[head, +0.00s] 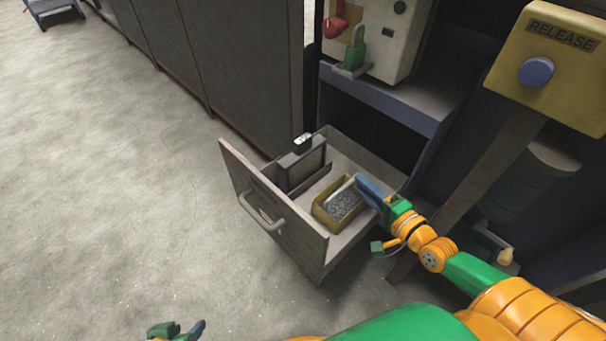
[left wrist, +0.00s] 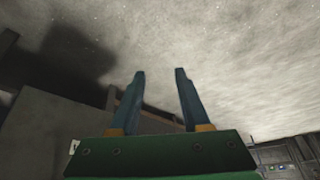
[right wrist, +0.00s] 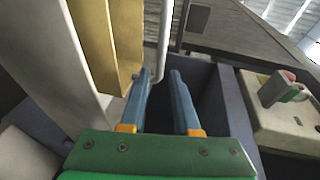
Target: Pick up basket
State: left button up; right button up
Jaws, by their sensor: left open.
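The basket (head: 322,212) is a small yellow box filled with grey bits, with a pale bar across its top. It sits in the pulled-out drawer (head: 238,172). My right gripper (head: 364,183) is over the basket's right end; its fingers (right wrist: 161,82) are apart. In the right wrist view, a yellow wall (right wrist: 105,45) and a pale bar, apparently the basket and its handle, lie just past the fingertips. Whether the bar is between the fingers I cannot tell. My left gripper (head: 178,329) is low at the bottom edge, open and empty; its fingers also show in the left wrist view (left wrist: 160,72).
A dark upright case (head: 303,168) stands in the drawer behind the basket. A panel with a red and a green lever (head: 352,55) is above. A yellow RELEASE box (head: 560,85) on a post is at right.

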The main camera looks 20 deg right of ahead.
jog(key=b+x, duration=0.2)
jog(key=x, duration=0.3)
jog(key=shift+a+f+b, duration=0.1)
jog(key=shift+a+b, duration=0.1)
jog(key=shift+b, duration=0.1)
jog(key=shift+b+x, duration=0.35)
jog(key=shift+x, duration=0.55)
pick_arm(q)
jog(key=w+d+r+t+h, duration=0.2)
jog(key=w+r+t, duration=0.4)
jog(key=r, duration=0.3)
jog(key=w+d+r+m+t+h, duration=0.1)
jog(key=w+d+r+t, duration=0.1)
jog(key=w+r+t, duration=0.4)
notch_tip(320, 180, up, 4)
jog(key=shift+w+d+f+t+h, duration=0.15)
jog(key=shift+d+t+h, duration=0.25)
jog(key=shift+t, duration=0.3)
pick_arm(e)
grip_shut()
